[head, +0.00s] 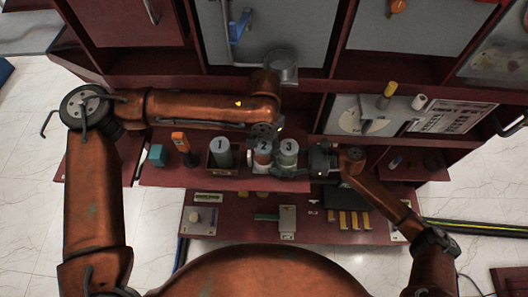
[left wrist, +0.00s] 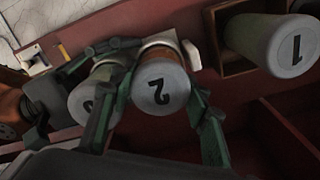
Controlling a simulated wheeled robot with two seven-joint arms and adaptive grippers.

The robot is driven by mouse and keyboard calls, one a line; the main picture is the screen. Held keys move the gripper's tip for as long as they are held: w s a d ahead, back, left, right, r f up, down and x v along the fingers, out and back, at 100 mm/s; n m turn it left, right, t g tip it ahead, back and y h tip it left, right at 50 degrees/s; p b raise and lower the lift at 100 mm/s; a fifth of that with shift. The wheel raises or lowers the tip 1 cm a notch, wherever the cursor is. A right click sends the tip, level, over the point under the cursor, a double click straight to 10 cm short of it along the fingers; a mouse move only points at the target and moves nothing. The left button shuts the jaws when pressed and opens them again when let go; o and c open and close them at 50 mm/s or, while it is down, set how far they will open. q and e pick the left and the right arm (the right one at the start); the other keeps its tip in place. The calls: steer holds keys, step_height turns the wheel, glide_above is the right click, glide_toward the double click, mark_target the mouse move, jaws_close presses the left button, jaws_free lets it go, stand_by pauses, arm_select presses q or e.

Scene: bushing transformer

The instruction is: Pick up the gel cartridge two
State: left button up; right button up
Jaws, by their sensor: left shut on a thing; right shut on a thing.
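Gel cartridge two (head: 263,147), with a grey lid marked 2 and an orange-brown body, stands upright at the white holder (left wrist: 158,39) on the dark red shelf. It also shows in the left wrist view (left wrist: 161,84). My left gripper (left wrist: 158,95) has its green fingers on both sides of it, shut on it. Cartridge three (head: 288,147) stands close on its right in the head view, and partly hidden in the left wrist view (left wrist: 88,98). My right gripper (head: 300,170) reaches in from the right with its fingers around cartridge three, shut on it.
Cartridge one (head: 222,150) stands in a brown box left of cartridge two. An orange-and-black tool (head: 181,145) and a teal block (head: 157,155) are farther left. A lower shelf (head: 235,228) in front holds a grey device and yellow strips. Cabinet panels rise behind.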

arm_select(q)
steer(key=shift+r, duration=0.1)
step_height(320, 180, up, 7)
steer(key=shift+r, duration=0.1)
steer(key=s, duration=1.8)
steer(key=shift+f, duration=0.2)
arm_select(e)
steer(key=o, duration=1)
steer(key=d+r, duration=0.1)
steer(key=d, duration=1.1)
